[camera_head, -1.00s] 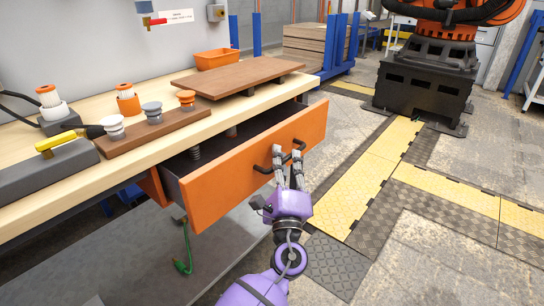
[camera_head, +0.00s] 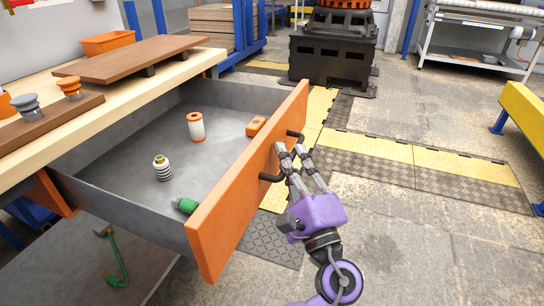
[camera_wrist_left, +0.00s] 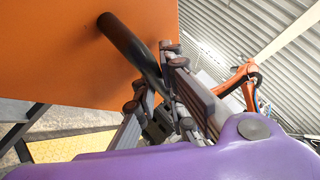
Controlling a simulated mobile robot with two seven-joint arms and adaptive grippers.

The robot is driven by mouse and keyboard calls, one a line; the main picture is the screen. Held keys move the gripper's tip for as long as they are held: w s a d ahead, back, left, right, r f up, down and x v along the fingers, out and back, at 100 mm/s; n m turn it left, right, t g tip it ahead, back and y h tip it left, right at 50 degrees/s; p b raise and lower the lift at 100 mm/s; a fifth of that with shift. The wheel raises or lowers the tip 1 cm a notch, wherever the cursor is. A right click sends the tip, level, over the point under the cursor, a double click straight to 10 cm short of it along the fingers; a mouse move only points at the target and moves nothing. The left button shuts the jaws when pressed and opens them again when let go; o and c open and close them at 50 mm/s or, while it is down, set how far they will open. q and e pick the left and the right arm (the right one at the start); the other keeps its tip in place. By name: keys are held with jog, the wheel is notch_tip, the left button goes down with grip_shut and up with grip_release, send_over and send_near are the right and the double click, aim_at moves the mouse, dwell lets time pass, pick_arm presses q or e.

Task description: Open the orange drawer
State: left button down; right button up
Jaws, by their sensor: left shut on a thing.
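The orange drawer (camera_head: 245,187) is pulled far out from under the workbench, and its grey inside shows. A black bar handle (camera_head: 270,176) is on its front. My left gripper (camera_head: 290,160) is shut on the handle, in front of the drawer's face. The left wrist view shows the fingers (camera_wrist_left: 160,85) around the black handle (camera_wrist_left: 125,45), against the orange front (camera_wrist_left: 70,50). The right gripper is not in view.
Inside the drawer are a white and orange cylinder (camera_head: 196,127), a ribbed part (camera_head: 162,168), a green part (camera_head: 186,206) and an orange block (camera_head: 256,126). The wooden bench top (camera_head: 120,85) holds brown boards. Open floor (camera_head: 420,240) lies to the right.

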pick_arm(q)
jog(key=shift+s+d+f, duration=0.1)
jog(key=shift+d+f, duration=0.05)
jog(key=shift+d, duration=0.1)
jog(key=c, duration=2.1)
grip_release()
jog(key=shift+s, duration=0.1)
jog(key=v, duration=0.7)
jog(key=shift+s+d, duration=0.1)
jog(key=shift+s, duration=0.1)
